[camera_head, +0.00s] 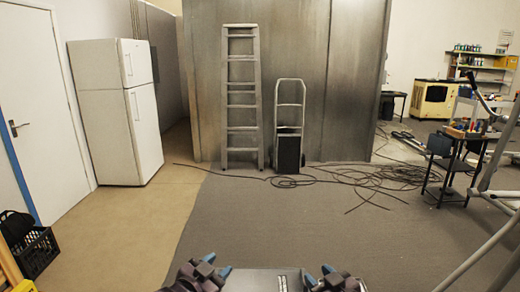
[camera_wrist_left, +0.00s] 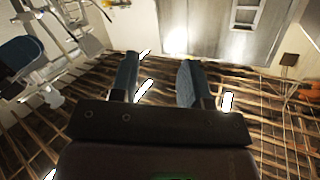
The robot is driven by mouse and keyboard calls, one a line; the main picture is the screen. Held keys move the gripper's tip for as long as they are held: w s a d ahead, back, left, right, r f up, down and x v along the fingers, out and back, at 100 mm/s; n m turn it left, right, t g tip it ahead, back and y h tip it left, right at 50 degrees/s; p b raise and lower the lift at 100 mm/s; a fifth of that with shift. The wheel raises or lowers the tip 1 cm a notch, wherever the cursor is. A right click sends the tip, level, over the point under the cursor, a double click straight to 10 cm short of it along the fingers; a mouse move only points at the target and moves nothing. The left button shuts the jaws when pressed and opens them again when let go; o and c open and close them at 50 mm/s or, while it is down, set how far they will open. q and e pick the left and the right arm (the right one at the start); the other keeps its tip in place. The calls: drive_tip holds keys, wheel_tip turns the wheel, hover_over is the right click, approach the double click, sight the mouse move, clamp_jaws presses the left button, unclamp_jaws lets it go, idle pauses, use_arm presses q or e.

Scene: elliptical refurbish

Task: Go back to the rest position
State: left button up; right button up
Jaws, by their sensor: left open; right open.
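My left gripper (camera_head: 209,267) is at the bottom edge of the head view, left of the middle. Its two fingers with teal tips stand apart and hold nothing. In the left wrist view, the left gripper (camera_wrist_left: 160,78) shows two parallel teal fingers with an empty gap between them. My right gripper (camera_head: 322,275) is at the bottom edge of the head view, right of the middle, with its fingers apart and no object in them. Both grippers are low and close in front of my body, level with each other. The arms behind them are mostly out of view.
Open grey carpet (camera_head: 290,228) lies ahead. Loose black cables (camera_head: 365,178) cross it. A ladder (camera_head: 241,100) and a hand truck (camera_head: 289,120) lean on a metal wall. A white fridge (camera_head: 118,115) and black crate (camera_head: 35,252) are left; a small tool table (camera_head: 450,160) and metal frame are right.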

use_arm(q)
drive_tip(key=s+a+f+n+y, duration=0.2)
drive_tip(key=s+a+f, duration=0.3)
drive_tip(key=s, duration=0.4)
drive_tip(key=s+a+f+n+g+y, duration=0.1)
drive_tip(key=s+a+f+n+y, duration=0.2)
drive_tip(key=s+a+f, duration=0.3)
drive_tip(key=s+a+f+n+g+y, duration=0.1)
drive_tip(key=s+a+f+n+y, duration=0.1)
drive_tip(key=s+a+f, duration=0.4)
drive_tip(key=s+f+n, duration=0.1)
drive_tip(key=s+f, duration=0.1)
drive_tip(key=s, duration=0.3)
drive_tip(key=shift+s+f, duration=0.15)
drive_tip(key=shift+s, duration=0.2)
use_arm(e)
drive_tip(key=s+d+f+m+g+h, duration=0.1)
drive_tip(key=s+d+f+h, duration=0.1)
drive_tip(key=s+d+f, duration=0.2)
drive_tip(key=s+d+f+m+h, duration=0.2)
drive_tip(key=s+d+f, duration=0.3)
drive_tip(key=s, duration=0.7)
drive_tip(key=s+d+f+m+g+h, duration=0.1)
drive_tip(key=s+d+f, duration=0.3)
drive_tip(key=s+f, duration=0.4)
drive_tip(key=shift+s+d+f+m+g+h, duration=0.15)
drive_tip(key=shift+s+f+m+g+h, duration=0.15)
drive_tip(key=shift+s+m+h, duration=0.25)
